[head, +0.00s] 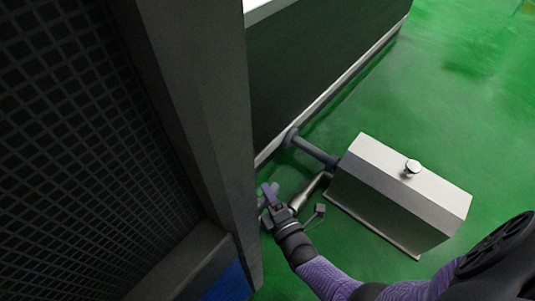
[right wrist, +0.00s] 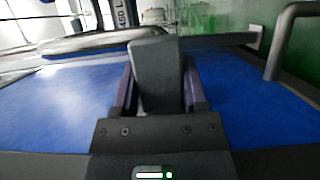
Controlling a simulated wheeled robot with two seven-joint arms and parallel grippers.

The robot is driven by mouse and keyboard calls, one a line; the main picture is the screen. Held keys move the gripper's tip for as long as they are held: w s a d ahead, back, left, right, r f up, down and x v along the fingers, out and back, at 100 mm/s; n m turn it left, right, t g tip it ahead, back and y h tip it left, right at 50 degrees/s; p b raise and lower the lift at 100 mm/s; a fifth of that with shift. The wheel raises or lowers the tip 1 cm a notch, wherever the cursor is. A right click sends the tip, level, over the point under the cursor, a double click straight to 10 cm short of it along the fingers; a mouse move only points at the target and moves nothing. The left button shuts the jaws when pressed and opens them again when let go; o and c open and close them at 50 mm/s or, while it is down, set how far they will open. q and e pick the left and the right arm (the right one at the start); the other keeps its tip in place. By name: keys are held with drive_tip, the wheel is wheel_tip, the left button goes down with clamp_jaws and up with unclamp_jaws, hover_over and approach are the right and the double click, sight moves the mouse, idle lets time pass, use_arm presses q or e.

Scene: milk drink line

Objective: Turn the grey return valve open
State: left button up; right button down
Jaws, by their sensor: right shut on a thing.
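In the head view my right gripper (head: 270,196) is low beside the pipework, between the dark frame post and the metal box. In the right wrist view its two purple fingers (right wrist: 161,88) are closed on the sides of a grey block-like handle (right wrist: 155,72), which I take to be the return valve's handle. The handle stands upright between the fingers. In the head view the gripper mostly hides the held part. A short metal pipe (head: 312,190) runs from there toward the box. I cannot tell how far the valve is turned. My left gripper is not in view.
A light metal box (head: 395,190) with a round knob (head: 413,167) stands right of the gripper. A flanged pipe (head: 316,152) joins it to the large dark tank (head: 318,72). A dark frame post (head: 190,100) is close on the left. Green floor is clear at upper right.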

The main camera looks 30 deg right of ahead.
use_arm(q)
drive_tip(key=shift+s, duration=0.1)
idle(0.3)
use_arm(e)
drive_tip(key=shift+c, duration=1)
unclamp_jaws()
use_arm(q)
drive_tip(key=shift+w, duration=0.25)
use_arm(e)
drive_tip(key=shift+o, duration=0.4)
